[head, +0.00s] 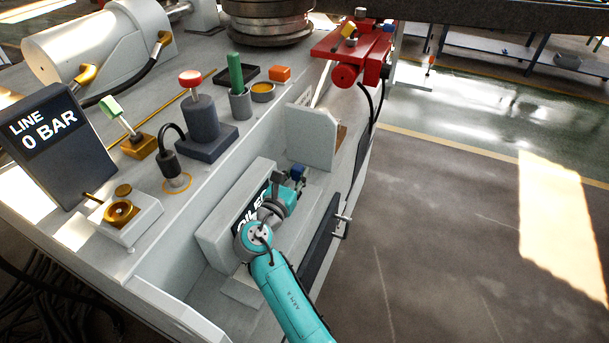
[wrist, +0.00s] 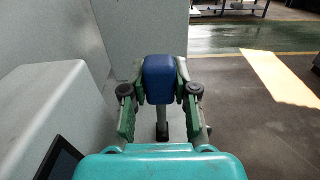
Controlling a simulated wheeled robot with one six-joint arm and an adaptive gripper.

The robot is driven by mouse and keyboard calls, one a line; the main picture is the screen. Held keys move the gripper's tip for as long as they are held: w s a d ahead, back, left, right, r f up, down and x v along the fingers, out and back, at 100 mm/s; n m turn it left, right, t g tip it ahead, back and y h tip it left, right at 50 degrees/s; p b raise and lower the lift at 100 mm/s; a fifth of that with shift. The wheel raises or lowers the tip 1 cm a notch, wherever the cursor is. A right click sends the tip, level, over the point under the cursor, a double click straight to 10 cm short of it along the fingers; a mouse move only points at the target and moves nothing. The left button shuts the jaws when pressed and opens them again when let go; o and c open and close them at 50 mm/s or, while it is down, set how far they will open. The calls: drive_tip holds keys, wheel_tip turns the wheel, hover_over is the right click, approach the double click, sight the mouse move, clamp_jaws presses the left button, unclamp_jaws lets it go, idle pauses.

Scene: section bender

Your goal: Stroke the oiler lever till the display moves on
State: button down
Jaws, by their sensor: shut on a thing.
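The oiler (head: 225,226) is a grey box with a dark label in a recess of the machine's side, partly hidden by my arm. My gripper (wrist: 160,84) is shut on the blue knob, with one finger on each side. In the head view my gripper (head: 287,182) is at the right end of the oiler, and a little of the blue knob (head: 298,171) shows past it. The display (head: 50,136) at the left reads "LINE 0 BAR".
A grey upright plate (head: 313,137) stands just beyond my gripper. A dark panel with a handle (head: 342,226) is to the right. The floor at right is clear.

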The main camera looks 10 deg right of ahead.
drive_tip(key=shift+w+a, duration=0.1)
drive_tip(key=c, duration=0.9)
unclamp_jaws()
